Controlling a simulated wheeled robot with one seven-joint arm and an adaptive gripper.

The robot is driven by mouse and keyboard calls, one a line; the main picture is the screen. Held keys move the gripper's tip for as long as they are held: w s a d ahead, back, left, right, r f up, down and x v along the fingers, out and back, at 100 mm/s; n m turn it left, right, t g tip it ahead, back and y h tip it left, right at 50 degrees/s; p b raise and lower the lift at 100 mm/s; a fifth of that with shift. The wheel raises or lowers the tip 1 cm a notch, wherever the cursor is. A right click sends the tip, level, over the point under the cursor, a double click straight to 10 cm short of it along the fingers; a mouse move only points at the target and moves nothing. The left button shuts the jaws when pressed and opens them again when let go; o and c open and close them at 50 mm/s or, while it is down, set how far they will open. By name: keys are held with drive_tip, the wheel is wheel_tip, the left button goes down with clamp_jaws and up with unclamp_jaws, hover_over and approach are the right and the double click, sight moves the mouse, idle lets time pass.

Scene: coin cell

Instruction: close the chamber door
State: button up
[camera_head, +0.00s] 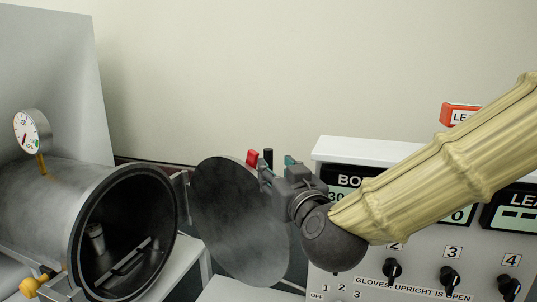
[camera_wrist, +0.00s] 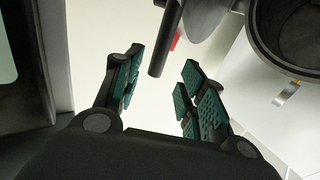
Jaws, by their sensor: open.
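The chamber (camera_head: 50,200) is a grey metal cylinder at the left of the head view, its dark round mouth open. Its round grey door (camera_head: 235,220) stands swung open to the right, on a hinge (camera_head: 182,190) beside the mouth. My gripper (camera_head: 278,170) is at the door's upper right edge. In the wrist view, the gripper (camera_wrist: 162,66) is open, with teal pads apart. A dark rod (camera_wrist: 168,38) reaches down between or just beyond the fingertips; contact is unclear. Part of the door (camera_wrist: 205,18) and the chamber mouth (camera_wrist: 290,38) show at upper right.
A gauge (camera_head: 30,130) stands on the chamber. A small red part (camera_head: 252,157) shows by the door's top edge. A control panel (camera_head: 400,270) with knobs stands at the right, behind my arm. A cup-like object (camera_head: 95,236) sits inside the chamber.

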sight(270, 164)
drive_tip(key=x, duration=0.2)
drive_tip(key=p+x, duration=0.1)
drive_tip(key=x, duration=0.1)
drive_tip(key=shift+w+d+f, duration=0.15)
drive_tip(key=shift+w+f, duration=0.05)
drive_tip(key=shift+f, duration=0.05)
drive_tip(key=shift+w+a+r+p, duration=0.2)
drive_tip(key=shift+w+a+p, duration=0.2)
drive_tip(key=shift+w, duration=0.35)
drive_tip(key=shift+w+a+f, duration=0.1)
drive_tip(key=shift+w+f, duration=0.1)
drive_tip(key=shift+w, duration=0.45)
drive_tip(key=shift+s+r, duration=0.1)
drive_tip(key=shift+s, duration=0.05)
clamp_jaws()
